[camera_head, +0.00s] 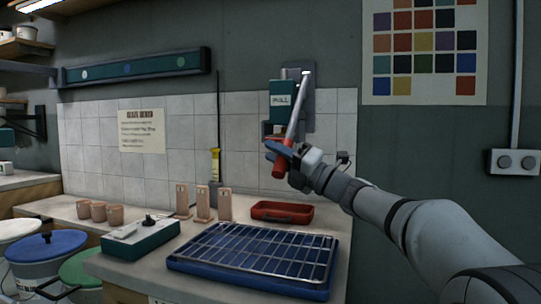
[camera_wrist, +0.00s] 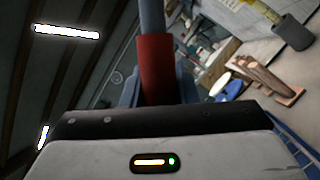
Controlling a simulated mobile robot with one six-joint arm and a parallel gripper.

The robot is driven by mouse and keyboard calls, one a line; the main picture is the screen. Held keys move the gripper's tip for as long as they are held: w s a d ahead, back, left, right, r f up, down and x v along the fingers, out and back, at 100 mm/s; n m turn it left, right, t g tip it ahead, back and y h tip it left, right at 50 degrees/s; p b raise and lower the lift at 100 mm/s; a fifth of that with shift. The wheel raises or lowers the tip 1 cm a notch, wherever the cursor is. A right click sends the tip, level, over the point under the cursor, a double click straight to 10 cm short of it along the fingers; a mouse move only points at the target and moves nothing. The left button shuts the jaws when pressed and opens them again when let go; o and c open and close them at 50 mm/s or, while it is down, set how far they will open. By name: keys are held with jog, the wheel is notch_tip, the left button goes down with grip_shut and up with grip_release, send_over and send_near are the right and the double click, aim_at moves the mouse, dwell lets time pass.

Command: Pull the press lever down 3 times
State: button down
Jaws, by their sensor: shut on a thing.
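The press (camera_head: 284,98) is a teal box marked PULL on a grey wall plate. Its lever is a grey metal rod (camera_head: 298,108) that slants down and slightly left to a red handle (camera_head: 281,164). My gripper (camera_head: 279,152) is shut on the red handle. In the wrist view the red handle (camera_wrist: 157,68) stands between my blue fingers, with the grey rod (camera_wrist: 152,15) running up from it. The parts of the fingers behind the handle are hidden.
Below on the counter are a blue tray with a wire rack (camera_head: 255,255), a red tray (camera_head: 282,212), several clay pieces (camera_head: 203,204) and a teal-based scale (camera_head: 140,235). Lidded buckets (camera_head: 48,250) stand at the left. The air around the lever looks clear.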

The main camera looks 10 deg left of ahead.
jog(key=c, duration=1.1)
grip_release()
jog(key=shift+p+v, duration=0.4)
jog(key=shift+v, duration=3.6)
